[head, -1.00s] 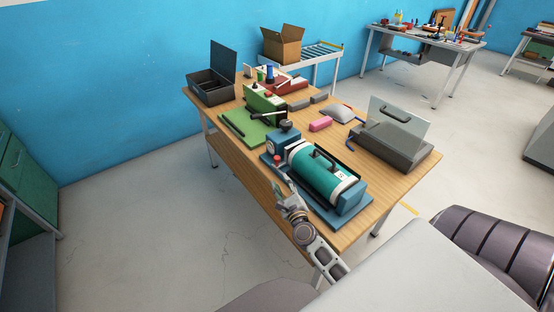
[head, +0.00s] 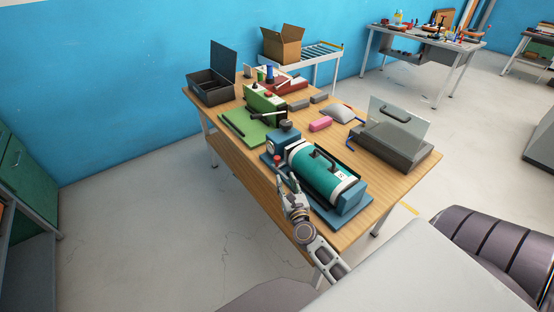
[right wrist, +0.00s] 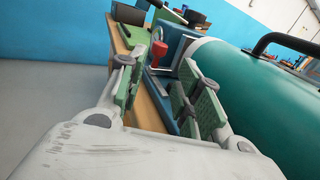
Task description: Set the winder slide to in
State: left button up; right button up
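The winder is a teal cylinder (head: 320,173) with white end bands and a black handle, on a blue base at the table's near edge. It also fills the right side of the right wrist view (right wrist: 245,85). A small red knob (head: 277,159) stands at the winder's left end; I cannot tell if it is the slide. My right gripper (head: 283,181) is just in front of that end, at the table edge. In the right wrist view its green-padded fingers (right wrist: 158,88) are open and empty, with the red knob (right wrist: 158,50) beyond and between them. My left gripper is not in view.
A green machine (head: 262,105) on a green board stands behind the winder. A grey case with a raised clear lid (head: 390,140) is to the right. A pink block (head: 320,124) and a dark open box (head: 212,88) are further back. The floor left of the table is clear.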

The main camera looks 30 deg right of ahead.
aim_at(278, 161)
jog(key=shift+w, duration=0.15)
jog(key=shift+p+x, duration=0.6)
jog(key=shift+x, duration=2.15)
jog(key=shift+p+x, duration=0.4)
jog(key=shift+x, duration=3.65)
jog(key=shift+c, duration=0.2)
grip_shut()
